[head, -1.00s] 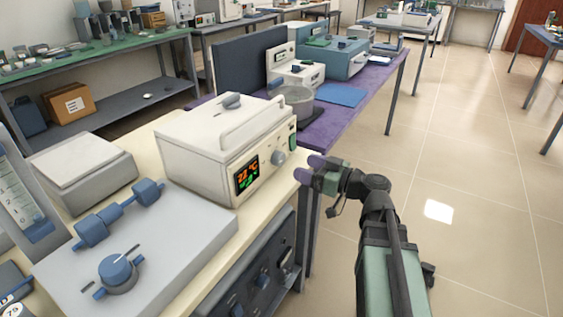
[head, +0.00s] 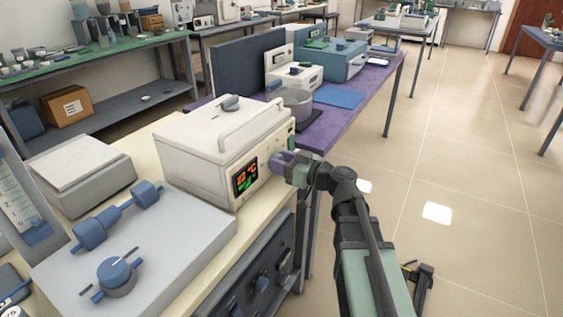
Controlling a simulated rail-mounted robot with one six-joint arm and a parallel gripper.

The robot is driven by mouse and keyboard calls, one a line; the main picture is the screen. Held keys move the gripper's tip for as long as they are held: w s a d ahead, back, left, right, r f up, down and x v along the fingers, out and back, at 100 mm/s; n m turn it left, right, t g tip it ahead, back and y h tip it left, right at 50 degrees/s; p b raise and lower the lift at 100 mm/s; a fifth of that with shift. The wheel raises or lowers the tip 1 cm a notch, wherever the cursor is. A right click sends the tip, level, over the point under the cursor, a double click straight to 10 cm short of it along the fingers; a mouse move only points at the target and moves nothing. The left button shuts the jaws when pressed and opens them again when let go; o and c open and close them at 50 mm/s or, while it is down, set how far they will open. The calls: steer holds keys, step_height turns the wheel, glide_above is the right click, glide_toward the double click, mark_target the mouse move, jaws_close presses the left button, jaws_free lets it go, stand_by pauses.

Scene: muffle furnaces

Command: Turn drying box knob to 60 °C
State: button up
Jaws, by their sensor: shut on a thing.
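The drying box (head: 205,150) is a white box with a handle on its lid, standing on the cream bench. Its front panel has a lit display (head: 246,176) with orange and green characters, too small to read surely. My gripper (head: 280,163) is at the right part of this panel, its purple fingers shut on the knob. The gripper hides the knob, so its pointer and angle cannot be seen.
A grey device with blue knobs (head: 119,272) and a flat-topped box (head: 81,172) stand to the left on the bench. A purple table (head: 345,115) with other instruments lies behind.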

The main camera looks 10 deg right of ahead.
steer(key=shift+m, duration=0.3)
steer(key=m, duration=0.9)
stand_by(0.3)
stand_by(0.3)
steer(key=o, duration=0.9)
steer(key=shift+d, duration=0.15)
steer(key=v, duration=1)
steer(key=shift+s+d, duration=0.2)
steer(key=shift+s, duration=0.05)
